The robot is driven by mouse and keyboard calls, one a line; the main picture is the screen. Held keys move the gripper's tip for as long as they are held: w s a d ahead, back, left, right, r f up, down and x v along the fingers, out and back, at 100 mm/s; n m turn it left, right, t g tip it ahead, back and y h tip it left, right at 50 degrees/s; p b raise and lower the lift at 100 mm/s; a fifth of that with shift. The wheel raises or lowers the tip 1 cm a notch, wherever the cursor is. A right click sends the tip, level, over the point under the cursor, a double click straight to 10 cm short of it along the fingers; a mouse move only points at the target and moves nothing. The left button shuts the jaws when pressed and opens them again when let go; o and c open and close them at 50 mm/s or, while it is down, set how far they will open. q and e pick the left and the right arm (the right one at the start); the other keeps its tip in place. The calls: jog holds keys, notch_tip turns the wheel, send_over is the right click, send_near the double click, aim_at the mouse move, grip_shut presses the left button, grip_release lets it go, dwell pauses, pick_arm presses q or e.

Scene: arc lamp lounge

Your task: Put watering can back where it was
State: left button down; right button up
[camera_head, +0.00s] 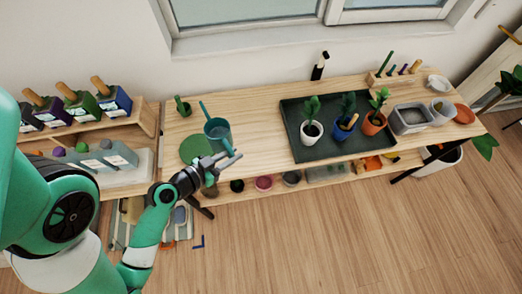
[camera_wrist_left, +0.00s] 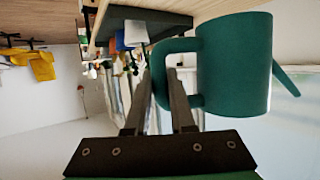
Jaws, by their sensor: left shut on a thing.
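The teal watering can (camera_head: 217,131) is upright at the left end of the wooden bench, with its thin spout pointing up and to the left. My left gripper (camera_head: 229,161) is at its near right side, with its fingers around the can's handle. In the left wrist view the can (camera_wrist_left: 234,65) fills the upper right, and the fingers (camera_wrist_left: 165,85) are closed on its loop handle. A round green mat (camera_head: 192,150) lies just left of the can. I cannot tell whether the can's base touches the bench. My right gripper is not in view.
A small green pot (camera_head: 183,107) stands behind the mat. A dark tray (camera_head: 293,116) with potted plants is right of the can, with bare bench (camera_head: 255,112) between. Small bowls sit on the shelf below.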

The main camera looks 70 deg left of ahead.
pick_arm(q)
jog(key=shift+w+a+f+b, duration=0.2)
jog(key=shift+w+f+b, duration=0.05)
jog(key=shift+w+f, duration=1.9)
jog(key=shift+w+a+f+b, duration=0.2)
jog(key=shift+w+f+b, duration=0.1)
jog(key=shift+w+f, duration=1.8)
jog(key=shift+w+a+f+b, duration=0.2)
jog(key=shift+w+f+b, duration=0.05)
jog(key=shift+w+f, duration=1.85)
jog(key=shift+w+r, duration=0.15)
jog(key=shift+w, duration=0.1)
jog(key=c, duration=0.8)
grip_release()
jog(key=shift+o, duration=0.2)
